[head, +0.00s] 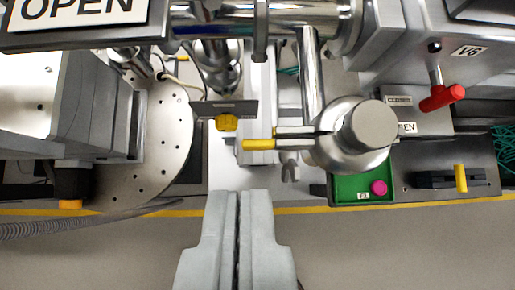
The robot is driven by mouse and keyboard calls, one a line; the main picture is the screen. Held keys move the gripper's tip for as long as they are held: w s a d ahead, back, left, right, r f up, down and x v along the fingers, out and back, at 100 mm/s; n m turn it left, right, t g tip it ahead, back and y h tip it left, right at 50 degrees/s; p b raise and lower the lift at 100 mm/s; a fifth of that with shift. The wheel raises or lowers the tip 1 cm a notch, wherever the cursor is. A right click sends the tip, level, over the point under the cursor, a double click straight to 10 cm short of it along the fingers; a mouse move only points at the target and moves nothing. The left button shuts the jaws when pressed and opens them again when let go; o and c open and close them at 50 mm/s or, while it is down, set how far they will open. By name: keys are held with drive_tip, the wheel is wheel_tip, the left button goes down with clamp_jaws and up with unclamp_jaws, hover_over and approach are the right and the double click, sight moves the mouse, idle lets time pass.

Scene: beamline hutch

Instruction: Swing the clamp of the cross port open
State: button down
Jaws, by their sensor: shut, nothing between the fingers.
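The cross port appears to be the steel branch pipe (311,75) that runs down from the horizontal beam pipe to a round capped flange (370,126). A clamp ring (328,152) sits around this flange, with two grey lugs pointing left. A lever with a yellow end (259,145) lies along the lugs, also pointing left. Whether the clamp is fastened cannot be told for sure. My gripper (240,194) is in the lower middle of the head view, fingers together and empty. Its fingertips are in front of the yellow lever end, apart from it in the picture.
A dark plate with a yellow knob (227,123) is left of the lever. A red-handled valve (441,98) is at the right, a perforated round plate (165,140) at the left. The floor (400,250) in front is clear.

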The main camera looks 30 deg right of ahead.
sight(244, 148)
drive_tip(key=x, duration=0.9)
drive_tip(key=shift+f, duration=0.15)
drive_tip(key=shift+s+a+n+y, duration=0.15)
drive_tip(key=shift+s+n+y, duration=0.65)
drive_tip(key=shift+s+n, duration=0.25)
drive_tip(key=s+d+n+y, duration=0.4)
drive_tip(key=s+n, duration=0.3)
drive_tip(key=s, duration=0.2)
drive_tip(key=shift+s+g, duration=0.3)
